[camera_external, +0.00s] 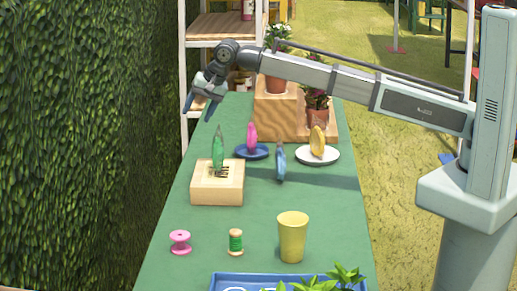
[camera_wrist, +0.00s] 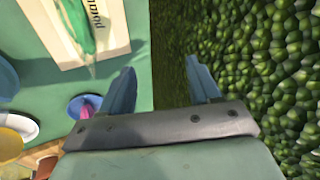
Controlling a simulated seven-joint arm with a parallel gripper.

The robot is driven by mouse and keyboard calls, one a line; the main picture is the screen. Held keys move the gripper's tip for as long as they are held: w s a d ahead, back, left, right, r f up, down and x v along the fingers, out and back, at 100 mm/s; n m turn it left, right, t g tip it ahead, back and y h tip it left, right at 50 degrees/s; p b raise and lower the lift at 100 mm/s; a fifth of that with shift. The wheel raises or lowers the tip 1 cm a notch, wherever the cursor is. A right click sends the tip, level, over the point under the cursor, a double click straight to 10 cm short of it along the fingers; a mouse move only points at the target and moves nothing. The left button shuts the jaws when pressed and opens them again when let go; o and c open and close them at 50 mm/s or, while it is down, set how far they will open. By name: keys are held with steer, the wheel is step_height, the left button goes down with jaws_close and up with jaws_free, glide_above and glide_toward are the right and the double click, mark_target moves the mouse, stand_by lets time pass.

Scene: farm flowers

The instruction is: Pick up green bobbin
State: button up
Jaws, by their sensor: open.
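The green bobbin (camera_external: 236,241) stands upright on the green table in the external view, its green thread wound between tan ends. It is between a pink bobbin (camera_external: 180,242) on its left and a yellow cup (camera_external: 292,238) on its right. My gripper (camera_external: 200,109) is open and empty, high over the far left side of the table, well behind and above the green bobbin. In the wrist view my gripper (camera_wrist: 160,76) shows two blue-grey fingers apart with nothing between them. The green bobbin is not in the wrist view.
A wooden block (camera_external: 217,190) with an upright green object (camera_external: 217,150) stands mid-table. A blue object (camera_external: 280,163), a blue plate (camera_external: 250,152) and a white plate (camera_external: 317,155) are beyond. A blue tray (camera_external: 222,282) is at the front. A hedge (camera_external: 85,130) borders the left.

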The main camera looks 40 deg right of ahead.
steer(key=s+a+f+m+g, duration=0.1)
steer(key=s+a+f+m, duration=0.1)
steer(key=s+a, duration=0.55)
steer(key=s+a+f+m+g, duration=0.2)
steer(key=s+a, duration=0.2)
steer(key=s, duration=0.7)
steer(key=m+g+h, duration=0.1)
steer(key=m+h, duration=0.2)
steer(key=m, duration=0.2)
glide_above(236, 231)
step_height(236, 231, down, 2)
steer(key=f, duration=0.8)
steer(key=shift+w+d+f, duration=0.2)
steer(key=shift+d+f, duration=0.1)
steer(key=shift+d, duration=0.1)
steer(key=shift+s+a+f, duration=0.1)
steer(key=shift+a+f, duration=0.1)
steer(key=shift+f, duration=1.1)
steer(key=shift+a+f, duration=0.2)
steer(key=shift+f, duration=1.1)
steer(key=c, duration=1.1)
